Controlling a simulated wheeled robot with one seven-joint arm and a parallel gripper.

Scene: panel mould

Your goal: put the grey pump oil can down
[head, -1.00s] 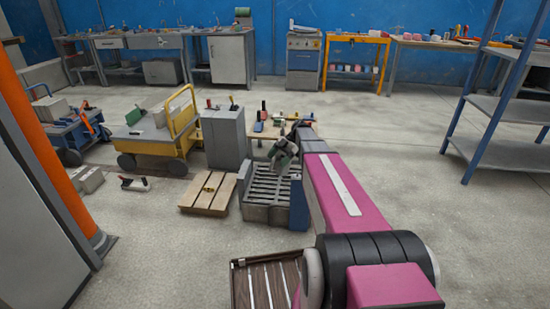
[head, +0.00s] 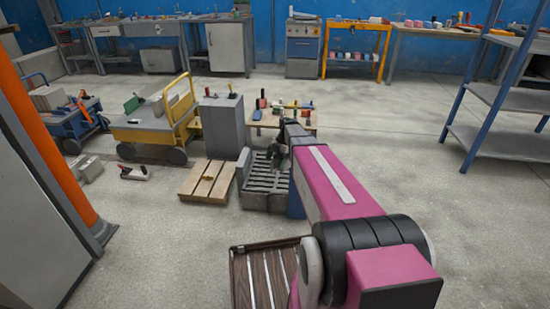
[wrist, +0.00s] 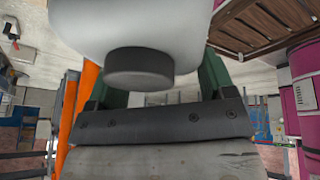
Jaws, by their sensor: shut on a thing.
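My gripper (head: 279,158) is at the far end of my arm, low over the grey slatted stand (head: 265,203) in the head view. In the wrist view a dark jaw bar with screws crosses the middle of the picture.
A wooden slatted board (head: 208,183) lies left of the stand. A grey cabinet (head: 222,125) and a low table with tools (head: 283,118) stand behind it. A brown slatted crate (head: 240,280) is in front. A yellow cart (head: 150,130) is at left.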

